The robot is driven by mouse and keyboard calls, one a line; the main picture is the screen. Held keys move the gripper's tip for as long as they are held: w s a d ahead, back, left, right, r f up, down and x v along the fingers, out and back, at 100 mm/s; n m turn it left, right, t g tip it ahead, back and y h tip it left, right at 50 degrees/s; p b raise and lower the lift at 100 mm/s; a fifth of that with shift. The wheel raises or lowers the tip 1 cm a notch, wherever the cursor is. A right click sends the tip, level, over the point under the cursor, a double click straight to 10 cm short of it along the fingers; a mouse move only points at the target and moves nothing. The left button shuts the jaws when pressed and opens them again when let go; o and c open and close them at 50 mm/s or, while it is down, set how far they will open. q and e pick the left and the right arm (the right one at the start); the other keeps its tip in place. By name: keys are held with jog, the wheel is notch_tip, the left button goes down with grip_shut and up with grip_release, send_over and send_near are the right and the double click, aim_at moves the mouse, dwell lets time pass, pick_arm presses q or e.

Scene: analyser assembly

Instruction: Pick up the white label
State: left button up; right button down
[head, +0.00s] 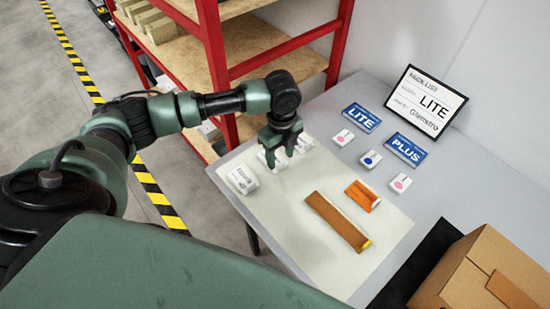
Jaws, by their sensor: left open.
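White label pieces lie at the far left of the pale mat (300,235) on the table. One white piece with dark print (243,180) lies near the left table edge. A second white piece (279,162) is under my left gripper (280,158) and partly hidden by it. A third white piece (305,141) shows just right of the gripper. My left gripper is open and points down, low over the second piece. I cannot tell whether its fingers touch it. My right gripper is not in view.
An orange-brown strip (338,222) and a small orange piece (362,195) lie on the mat. Blue LITE (361,118) and PLUS (405,151) signs, small white cards and a framed pick list (426,101) stand behind. A cardboard box (480,275) is front right. A red shelf (215,60) stands beyond.

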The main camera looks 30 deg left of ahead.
aim_at(281, 163)
pick_arm(q)
jog(key=f, duration=0.2)
jog(key=shift+w+d+f, duration=0.15)
jog(key=shift+w+f, duration=0.05)
jog(key=shift+f, duration=0.15)
jog(key=shift+s+f, duration=0.1)
jog(key=shift+f, duration=0.2)
grip_shut()
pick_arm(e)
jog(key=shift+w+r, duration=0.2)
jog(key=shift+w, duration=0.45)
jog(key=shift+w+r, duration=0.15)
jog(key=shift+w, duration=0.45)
pick_arm(q)
jog(key=shift+r, duration=0.15)
